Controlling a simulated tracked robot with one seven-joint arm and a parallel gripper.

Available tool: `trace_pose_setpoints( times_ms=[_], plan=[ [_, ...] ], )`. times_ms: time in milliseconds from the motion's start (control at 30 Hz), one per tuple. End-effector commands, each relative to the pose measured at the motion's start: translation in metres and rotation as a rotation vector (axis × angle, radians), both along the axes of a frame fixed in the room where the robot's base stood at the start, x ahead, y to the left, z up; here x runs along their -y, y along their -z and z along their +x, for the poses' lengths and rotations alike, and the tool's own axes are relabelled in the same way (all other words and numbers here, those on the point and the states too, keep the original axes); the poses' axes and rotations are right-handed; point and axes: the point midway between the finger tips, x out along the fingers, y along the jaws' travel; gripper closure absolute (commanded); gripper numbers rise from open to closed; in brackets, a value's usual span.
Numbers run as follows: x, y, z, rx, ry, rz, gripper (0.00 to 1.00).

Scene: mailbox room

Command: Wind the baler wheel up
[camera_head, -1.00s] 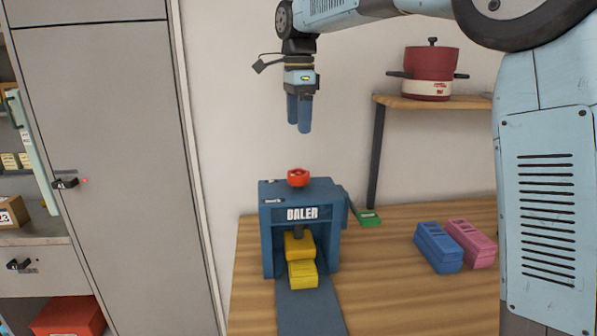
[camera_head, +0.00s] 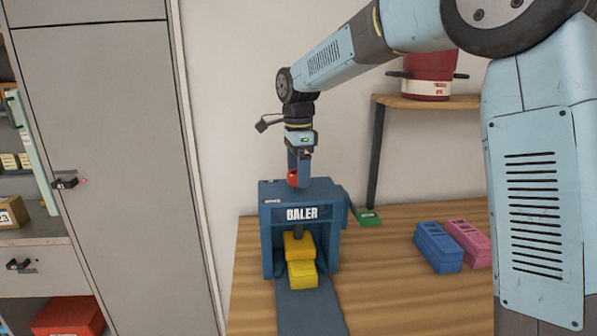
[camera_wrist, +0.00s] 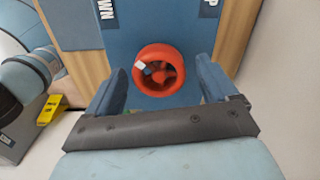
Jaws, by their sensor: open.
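The blue baler (camera_head: 266,225) stands on the wooden table, with its name on the front. Its red wheel (camera_wrist: 164,71) is on top, seen from above in the wrist view; in the head view it is partly hidden behind a finger (camera_head: 293,178). My gripper (camera_head: 299,182) points down over the baler top. Its two blue fingers are open, one on each side of the wheel, with gaps to it in the wrist view (camera_wrist: 161,88). A yellow press block (camera_head: 299,246) hangs inside the baler, just above or touching a yellow bale (camera_head: 303,274).
Blue (camera_head: 438,247) and pink (camera_head: 472,242) blocks lie on the table to the right. A green item (camera_head: 367,217) lies behind the baler. A red pot (camera_head: 432,75) stands on a shelf. A grey cabinet (camera_head: 105,150) is on the left.

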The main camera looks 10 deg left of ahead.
Motion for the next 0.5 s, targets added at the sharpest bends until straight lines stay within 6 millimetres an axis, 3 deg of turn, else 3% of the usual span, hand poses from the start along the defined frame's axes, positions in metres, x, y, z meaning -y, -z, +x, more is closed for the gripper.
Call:
trace_pose_setpoints(
  times_ms=[333,500],
  plan=[
    [-0.0003,0.0039,-0.0003,0.000,-0.001,0.000,0.14],
    [-0.0004,0.0037,-0.0003,0.000,-0.001,0.000,0.29]
  ],
)
